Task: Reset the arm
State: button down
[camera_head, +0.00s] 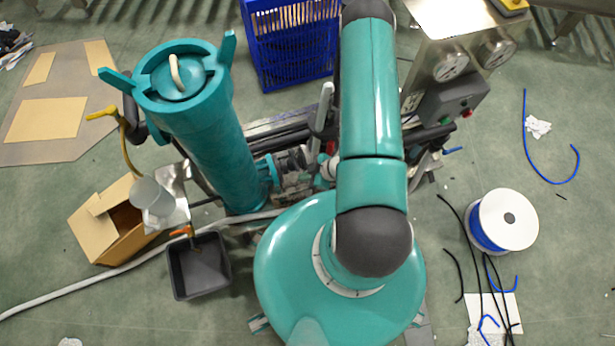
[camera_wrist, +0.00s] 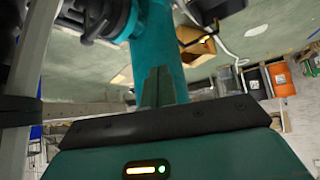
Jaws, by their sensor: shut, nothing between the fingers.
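My gripper (camera_wrist: 158,72) shows in the wrist view as two grey-green fingers close together, beyond the dark edge of my teal wrist housing. It is shut and empty. A teal cylinder stands behind the fingers in that view; I cannot tell the gap between them. In the head view my teal arm (camera_head: 371,90), with dark joint caps, reaches up the picture from the round teal body at the bottom. Its far end and my gripper are outside that view.
A teal vessel (camera_head: 205,140) with a winged lid stands left of my arm, joined to pipework. A blue crate (camera_head: 290,45), gauge cabinet (camera_head: 455,85), cardboard box (camera_head: 105,220), grey bin (camera_head: 198,265) and cable spool (camera_head: 505,220) stand around. Loose cables lie at right.

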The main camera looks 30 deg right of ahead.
jog(key=shift+s+a+r, duration=0.15)
jog(key=shift+s+r, duration=0.15)
jog(key=shift+s, duration=0.35)
jog(key=shift+s+a+r, duration=0.1)
jog(key=shift+s+r, duration=0.15)
jog(key=shift+s, duration=0.4)
